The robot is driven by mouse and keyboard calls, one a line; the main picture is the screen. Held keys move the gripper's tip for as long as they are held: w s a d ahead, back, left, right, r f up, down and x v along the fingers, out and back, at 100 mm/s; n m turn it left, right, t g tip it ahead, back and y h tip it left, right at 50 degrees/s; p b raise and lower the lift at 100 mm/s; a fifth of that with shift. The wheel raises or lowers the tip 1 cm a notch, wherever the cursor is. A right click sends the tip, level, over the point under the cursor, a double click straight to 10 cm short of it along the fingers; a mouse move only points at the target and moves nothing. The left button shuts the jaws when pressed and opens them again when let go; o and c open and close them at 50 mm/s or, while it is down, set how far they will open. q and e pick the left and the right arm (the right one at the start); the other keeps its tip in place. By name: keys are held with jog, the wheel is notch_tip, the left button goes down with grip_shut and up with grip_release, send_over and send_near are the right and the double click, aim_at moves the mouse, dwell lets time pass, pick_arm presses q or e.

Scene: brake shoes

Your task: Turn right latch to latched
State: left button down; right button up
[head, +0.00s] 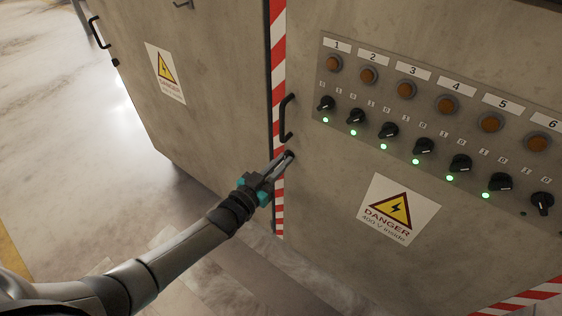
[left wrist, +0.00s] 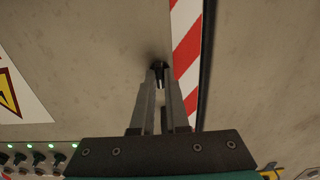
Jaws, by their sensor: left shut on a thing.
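The right latch (head: 289,155) is a small black knob on the cabinet door, just below a black door handle (head: 287,118) and beside the red-and-white striped edge. My left gripper (head: 286,160) reaches it from the lower left and is shut on the latch. In the left wrist view the latch (left wrist: 158,66) shows between the fingertips of the left gripper (left wrist: 159,74). The fingers hide part of it, and I cannot tell which way it is turned. My right gripper is in neither view.
A panel with numbered orange lamps (head: 407,90), black rotary switches (head: 424,146) and green lights is right of the latch. A danger sign (head: 398,209) is below the panel. Another cabinet door with a warning sign (head: 165,73) stands left. Open floor (head: 60,130) lies farther left.

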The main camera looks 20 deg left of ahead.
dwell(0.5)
pick_arm(q)
jog(key=c, duration=0.9)
grip_release()
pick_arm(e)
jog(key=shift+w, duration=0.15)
pick_arm(q)
jog(key=shift+p+v, duration=2.35)
jog(key=shift+v, duration=5.25)
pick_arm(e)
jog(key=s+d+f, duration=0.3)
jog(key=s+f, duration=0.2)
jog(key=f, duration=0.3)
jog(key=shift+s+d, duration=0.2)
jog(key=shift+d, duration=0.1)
